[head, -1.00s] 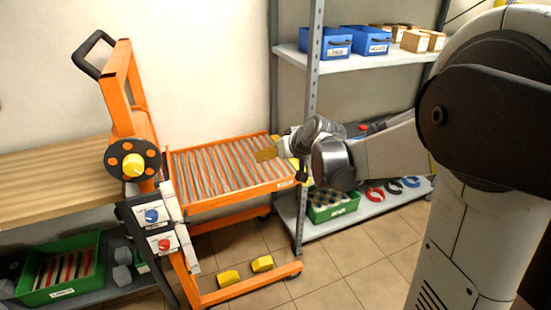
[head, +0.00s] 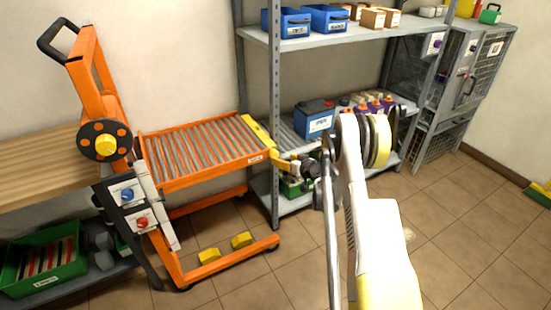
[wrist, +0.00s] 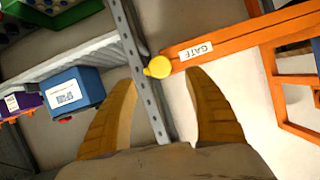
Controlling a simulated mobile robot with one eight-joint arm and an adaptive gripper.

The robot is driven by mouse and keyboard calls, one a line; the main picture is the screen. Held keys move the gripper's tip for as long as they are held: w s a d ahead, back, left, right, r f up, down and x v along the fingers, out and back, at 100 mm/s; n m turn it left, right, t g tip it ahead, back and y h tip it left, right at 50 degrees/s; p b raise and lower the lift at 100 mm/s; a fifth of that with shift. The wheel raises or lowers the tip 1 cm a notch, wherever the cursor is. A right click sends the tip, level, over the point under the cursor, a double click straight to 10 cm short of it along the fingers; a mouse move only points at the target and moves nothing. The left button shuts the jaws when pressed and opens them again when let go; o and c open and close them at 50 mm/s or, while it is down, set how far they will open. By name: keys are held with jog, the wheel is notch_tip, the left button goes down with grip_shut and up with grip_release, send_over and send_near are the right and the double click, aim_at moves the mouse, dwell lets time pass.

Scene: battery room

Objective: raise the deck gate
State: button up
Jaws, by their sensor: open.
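The deck gate (head: 257,134) is a yellow bar across the right end of the orange cart's roller deck (head: 200,151), low along the deck's edge. In the wrist view a yellow knob (wrist: 158,67) sticks out at the end of the orange rail, beside a white GATE label (wrist: 197,50). My gripper (head: 284,163) is just right of the deck's front right corner, close to the gate's near end. In the wrist view my gripper (wrist: 163,100) is open, its tan fingers apart and nothing between them held. The knob lies just beyond the fingertips, between them in the picture.
A grey shelf post (head: 276,110) stands close to the gate and runs between my fingers in the wrist view. The rack holds a blue battery (head: 314,121) and blue bins (head: 325,19). Yellow blocks (head: 241,240) sit on the cart's base.

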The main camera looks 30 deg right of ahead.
aim_at(276, 156)
jog(key=b+x, duration=0.2)
jog(key=x, duration=0.5)
jog(key=shift+w+f+b, duration=0.25)
jog(key=shift+b, duration=0.05)
jog(key=shift+w, duration=0.4)
jog(key=shift+c, duration=0.6)
jog(key=c, duration=1.1)
